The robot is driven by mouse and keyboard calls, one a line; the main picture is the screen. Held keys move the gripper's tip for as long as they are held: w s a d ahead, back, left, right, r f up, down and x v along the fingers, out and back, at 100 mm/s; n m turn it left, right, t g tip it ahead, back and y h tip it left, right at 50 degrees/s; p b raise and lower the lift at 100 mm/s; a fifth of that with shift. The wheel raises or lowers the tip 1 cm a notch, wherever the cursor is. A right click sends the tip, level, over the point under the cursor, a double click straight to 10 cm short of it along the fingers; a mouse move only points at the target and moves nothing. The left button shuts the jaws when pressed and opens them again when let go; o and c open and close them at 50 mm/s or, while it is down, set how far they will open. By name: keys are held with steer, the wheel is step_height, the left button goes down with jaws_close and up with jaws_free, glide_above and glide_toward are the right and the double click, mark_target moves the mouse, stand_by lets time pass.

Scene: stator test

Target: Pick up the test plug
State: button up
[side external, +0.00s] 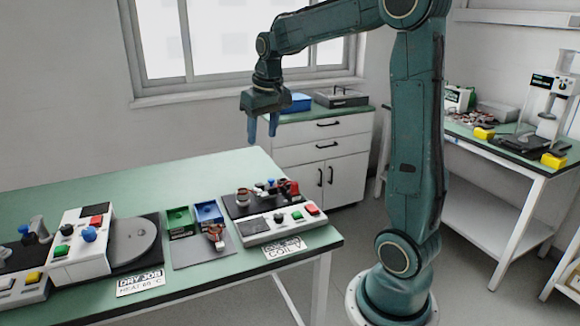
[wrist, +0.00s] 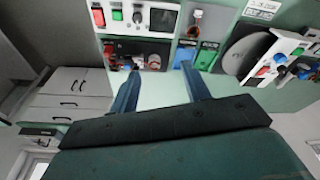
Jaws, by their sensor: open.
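My gripper (side external: 262,138) hangs with its fingers down, open and empty, high above the back edge of the green table. Its two blue fingers (wrist: 160,70) stand well apart in the wrist view, with only table behind them. I cannot tell for sure which part is the test plug. Small parts stand on the dark plate of the coil tester (side external: 280,222) at the table's right end. They include a red part (side external: 292,187) and a small blue part (side external: 271,182). The red part also shows in the wrist view (wrist: 108,49). My gripper touches none of them.
A green bin (side external: 179,219) and a blue bin (side external: 208,212) sit left of the tester, with a small copper-coloured part (side external: 216,236) in front. Further left is a white control box (side external: 80,245) beside a round grey disc (side external: 131,240). The table's back left is clear.

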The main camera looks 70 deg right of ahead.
steer(key=w+d+f+m+g, duration=0.15)
steer(key=d+f, duration=0.45)
steer(key=d, duration=0.6)
steer(key=m+y, duration=0.1)
steer(key=m, duration=0.1)
glide_above(295, 183)
step_height(295, 183, down, 8)
steer(key=shift+g, duration=0.25)
steer(key=shift+w+d+f, duration=0.1)
steer(key=shift+f, duration=4.2)
steer(key=shift+f, duration=2.6)
jaws_close()
